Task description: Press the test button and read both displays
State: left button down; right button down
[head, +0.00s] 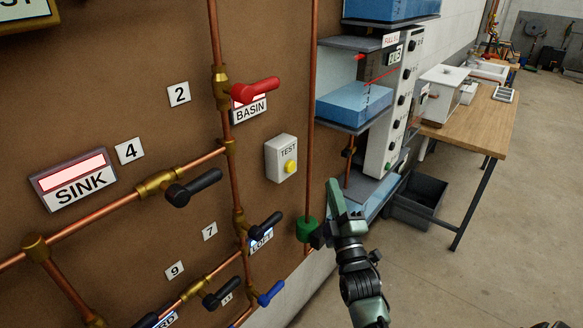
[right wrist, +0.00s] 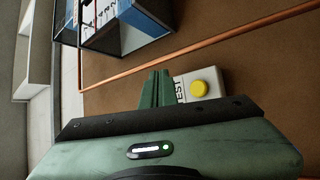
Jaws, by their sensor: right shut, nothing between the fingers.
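The white test box (head: 281,160), labelled TEST, is on the brown wall board, with a round yellow button (head: 290,166) on its front. The button also shows in the right wrist view (right wrist: 199,88). My right gripper (head: 333,186) is shut and empty, below and right of the box in the head view. In the right wrist view its fingertips (right wrist: 158,76) appear beside the box, partly covering it; the button is uncovered. A display (head: 72,164) above the SINK label is lit pale pink with no readable figures. Another display (head: 25,10) is cut off at top left. My left gripper is out of view.
Copper pipes (head: 312,100) with several valve handles, including a red one (head: 255,90), stand out from the board. A green fitting (head: 306,229) is on the pipe near my gripper. An apparatus with a small readout (head: 394,56) and a wooden bench (head: 470,125) stand right.

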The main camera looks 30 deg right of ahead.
aim_at(290, 166)
jog(key=w+a+b, duration=0.3)
jog(key=w, duration=0.5)
jog(key=shift+w+a, duration=0.15)
jog(key=shift+a, duration=0.05)
jog(key=shift+w, duration=0.1)
dwell(1.9)
jog(key=shift+w+a, duration=0.15)
jog(key=shift+w, duration=0.1)
jog(key=shift+w+a, duration=0.2)
jog(key=shift+w, duration=0.25)
dwell(0.7)
dwell(0.3)
jog(key=shift+s+d, duration=0.35)
jog(key=shift+s, duration=0.5)
